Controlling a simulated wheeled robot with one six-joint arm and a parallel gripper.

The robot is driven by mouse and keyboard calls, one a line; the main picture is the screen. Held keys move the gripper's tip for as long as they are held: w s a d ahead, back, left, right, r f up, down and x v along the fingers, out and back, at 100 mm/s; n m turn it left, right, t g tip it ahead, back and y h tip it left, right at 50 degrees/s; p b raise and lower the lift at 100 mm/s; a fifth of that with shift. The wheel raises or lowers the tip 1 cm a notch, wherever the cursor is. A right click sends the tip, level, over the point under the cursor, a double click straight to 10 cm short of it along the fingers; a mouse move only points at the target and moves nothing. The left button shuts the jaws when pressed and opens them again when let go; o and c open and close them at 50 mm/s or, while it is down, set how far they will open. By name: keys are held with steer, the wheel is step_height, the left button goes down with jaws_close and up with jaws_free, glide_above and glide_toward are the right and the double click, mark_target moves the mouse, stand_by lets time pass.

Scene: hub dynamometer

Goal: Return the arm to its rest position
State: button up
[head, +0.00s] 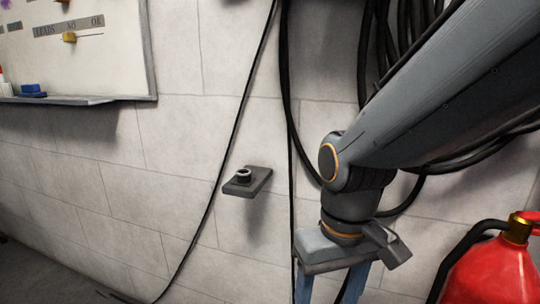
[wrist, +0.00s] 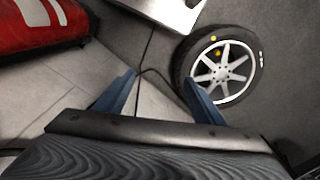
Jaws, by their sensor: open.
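My grey arm (head: 440,90) reaches in from the upper right of the head view and bends down at a joint with an orange ring. My gripper (head: 331,287) hangs below it, with two blue fingers pointing down. The fingers run off the bottom edge there, so their tips are hidden. In the wrist view my gripper (wrist: 160,84) shows its two blue fingers spread apart with nothing between them but floor and a dark cable behind. It is open and empty.
A red fire extinguisher (head: 496,272) stands at the lower right. A small dark wall bracket (head: 248,182) juts out left of my gripper. Black cables (head: 383,45) hang behind my arm. A whiteboard (head: 75,60) is upper left. The wrist view shows a wheel (wrist: 222,70) on the right.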

steer(key=d+r+m+p, duration=0.3)
steer(key=d+r+p, duration=0.6)
steer(key=p, duration=0.8)
step_height(320, 180, up, 2)
steer(key=shift+s+d+r+h, duration=0.25)
steer(key=shift+s+d+h, duration=0.05)
steer(key=shift+s+d, duration=0.1)
steer(key=shift+c, duration=0.5)
